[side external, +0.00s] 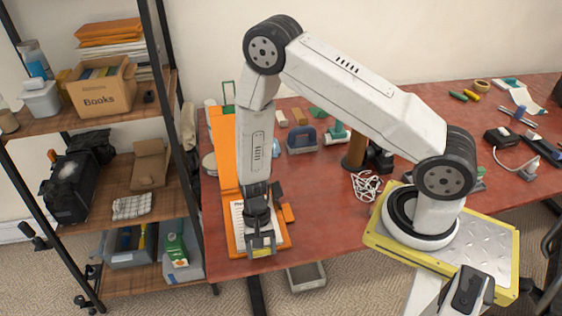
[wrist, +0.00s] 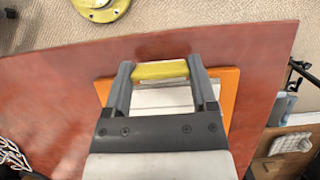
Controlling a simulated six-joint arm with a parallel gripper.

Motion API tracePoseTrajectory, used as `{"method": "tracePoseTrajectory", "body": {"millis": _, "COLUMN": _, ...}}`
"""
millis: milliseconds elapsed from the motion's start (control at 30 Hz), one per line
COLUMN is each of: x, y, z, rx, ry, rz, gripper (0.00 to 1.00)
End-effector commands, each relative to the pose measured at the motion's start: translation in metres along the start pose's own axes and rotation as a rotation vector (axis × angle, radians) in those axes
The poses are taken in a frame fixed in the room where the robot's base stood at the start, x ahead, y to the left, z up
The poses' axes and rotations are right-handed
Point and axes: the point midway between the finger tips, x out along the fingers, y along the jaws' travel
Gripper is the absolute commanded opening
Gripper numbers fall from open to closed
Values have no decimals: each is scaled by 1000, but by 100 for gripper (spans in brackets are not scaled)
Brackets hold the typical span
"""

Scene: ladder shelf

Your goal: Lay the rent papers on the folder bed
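The rent papers (side external: 238,216) appear as a white printed sheet lying over an orange folder bed (side external: 277,240) near the table's front left edge. In the wrist view, white sheet (wrist: 160,99) shows between my fingers, with the orange folder (wrist: 229,88) around it. My gripper (side external: 262,246) points down over the front of the folder. Its two fingers are apart, with a yellow bar (wrist: 160,70) spanning between their tips, so it appears shut on that bar. Whether the bar is joined to the papers cannot be told. My gripper hides part of the sheet.
A long orange strip (side external: 224,150) runs back along the table's left edge. White cord (side external: 366,186) lies farther right. The ladder shelf (side external: 148,196) stands at left. Red tabletop between folder and cord is clear.

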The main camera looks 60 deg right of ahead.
Motion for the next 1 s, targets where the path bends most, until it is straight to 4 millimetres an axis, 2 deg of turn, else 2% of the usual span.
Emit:
{"method": "tracePoseTrajectory", "body": {"millis": 33, "x": 0, "y": 0, "z": 0, "rx": 0, "ry": 0, "rz": 0, "gripper": 89}}
{"method": "tracePoseTrajectory", "body": {"millis": 67, "x": 0, "y": 0, "z": 0, "rx": 0, "ry": 0, "rz": 0, "gripper": 98}}
{"method": "tracePoseTrajectory", "body": {"millis": 100, "x": 0, "y": 0, "z": 0, "rx": 0, "ry": 0, "rz": 0, "gripper": 100}}
{"method": "tracePoseTrajectory", "body": {"millis": 567, "x": -8, "y": -1, "z": 0, "rx": 0, "ry": 1, "rz": -3, "gripper": 100}}
{"method": "tracePoseTrajectory", "body": {"millis": 1000, "x": -53, "y": 0, "z": 0, "rx": 0, "ry": 2, "rz": -3, "gripper": 100}}
